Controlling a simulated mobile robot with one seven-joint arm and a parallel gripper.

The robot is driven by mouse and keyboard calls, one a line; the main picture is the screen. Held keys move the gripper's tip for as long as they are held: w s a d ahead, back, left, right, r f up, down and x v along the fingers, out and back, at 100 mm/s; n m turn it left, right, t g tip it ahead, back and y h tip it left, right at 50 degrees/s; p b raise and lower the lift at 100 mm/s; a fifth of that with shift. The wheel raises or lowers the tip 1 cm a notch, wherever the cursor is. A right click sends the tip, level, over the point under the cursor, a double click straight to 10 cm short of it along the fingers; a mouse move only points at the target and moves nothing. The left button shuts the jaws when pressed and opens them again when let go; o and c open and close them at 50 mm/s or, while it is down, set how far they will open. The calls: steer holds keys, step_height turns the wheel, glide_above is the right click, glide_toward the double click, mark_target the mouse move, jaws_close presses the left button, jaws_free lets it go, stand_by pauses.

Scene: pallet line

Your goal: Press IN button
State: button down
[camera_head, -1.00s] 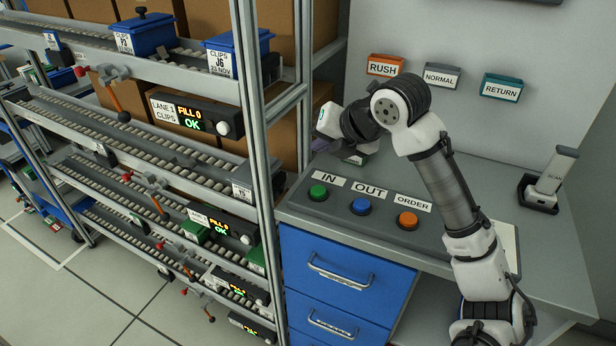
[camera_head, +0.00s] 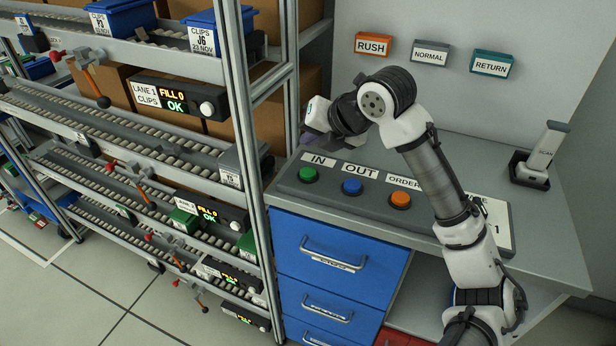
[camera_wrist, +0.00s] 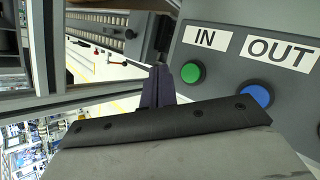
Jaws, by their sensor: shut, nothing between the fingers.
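The green button (camera_head: 308,174) is on the sloped grey button panel (camera_head: 331,186), below the white IN label (camera_head: 319,160). The blue button (camera_head: 352,186) under OUT and the orange button (camera_head: 400,200) under ORDER sit to its right. In the wrist view the green button (camera_wrist: 191,72) and the IN label (camera_wrist: 207,37) show clearly. My gripper (camera_wrist: 157,72) is shut and empty, with its dark fingertips just left of the green button in that view. I see no contact, but cannot judge the gap in depth. In the head view my wrist hides most of the gripper.
The panel stands on a grey counter (camera_head: 552,215) above blue drawers (camera_head: 335,252). A metal rack post (camera_head: 243,130) stands close on the left, beside roller lanes. A scanner in a holder (camera_head: 541,158) stands at the back right. RUSH, NORMAL and RETURN boxes hang on the wall.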

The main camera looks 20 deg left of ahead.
mark_target(311, 175)
steer(key=shift+f+b, duration=1.65)
steer(key=shift+f, duration=1)
steer(key=shift+f+b, duration=0.4)
steer(key=shift+f, duration=0.05)
steer(key=shift+f+b, duration=0.45)
steer(key=shift+r, duration=0.1)
stand_by(0.5)
steer(key=shift+r+p, duration=0.6)
steer(key=shift+r, duration=0.2)
steer(key=shift+r+p, duration=1.8)
steer(key=shift+r, duration=0.75)
